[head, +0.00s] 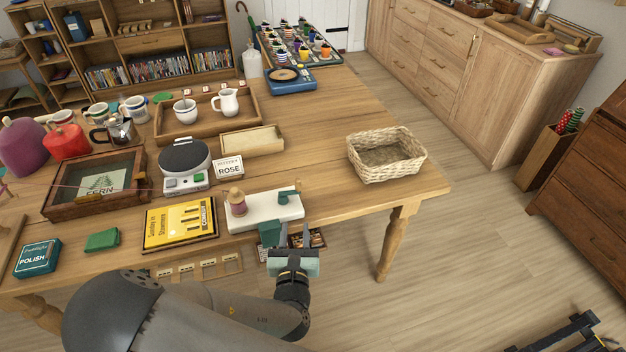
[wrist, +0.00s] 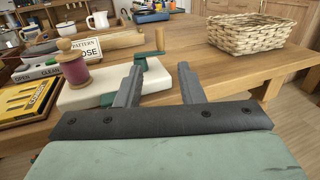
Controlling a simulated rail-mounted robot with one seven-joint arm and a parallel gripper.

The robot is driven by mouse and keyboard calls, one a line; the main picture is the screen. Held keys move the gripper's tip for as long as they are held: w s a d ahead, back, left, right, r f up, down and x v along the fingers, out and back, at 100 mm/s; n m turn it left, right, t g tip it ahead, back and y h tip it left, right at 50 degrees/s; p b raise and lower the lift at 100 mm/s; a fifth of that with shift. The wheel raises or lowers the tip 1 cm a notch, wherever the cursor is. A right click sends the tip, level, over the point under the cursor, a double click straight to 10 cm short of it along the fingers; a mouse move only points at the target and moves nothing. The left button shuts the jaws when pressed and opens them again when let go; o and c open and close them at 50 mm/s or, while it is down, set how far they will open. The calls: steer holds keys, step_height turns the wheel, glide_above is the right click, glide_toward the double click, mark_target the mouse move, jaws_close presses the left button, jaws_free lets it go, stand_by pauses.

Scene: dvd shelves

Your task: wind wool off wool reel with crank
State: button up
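The wool reel (head: 237,203) is a mauve spool with a wooden top, upright on the left of a white base (head: 262,213) at the table's front edge. In the wrist view the reel (wrist: 75,70) is at left. A green crank (head: 285,196) is on the right of the base; in the wrist view its upright grip (wrist: 160,40) shows just beyond my fingers. My gripper (head: 295,236) is open and empty, in front of the table edge and short of the crank. In the wrist view its two fingers (wrist: 161,75) are apart, with the crank between and beyond them.
A yellow book (head: 180,222) lies left of the base. A ROSE card (head: 228,167) and a wooden tray (head: 252,141) stand behind it. A wicker basket (head: 386,155) is to the right, with bare tabletop between. A dark green block (head: 269,232) is beside my gripper.

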mark_target(298, 186)
steer(key=w, duration=0.5)
steer(key=w+p, duration=0.1)
steer(key=w, duration=0.5)
steer(key=w+p, duration=0.1)
steer(key=w, duration=0.4)
steer(key=shift+w+d, duration=0.25)
jaws_close()
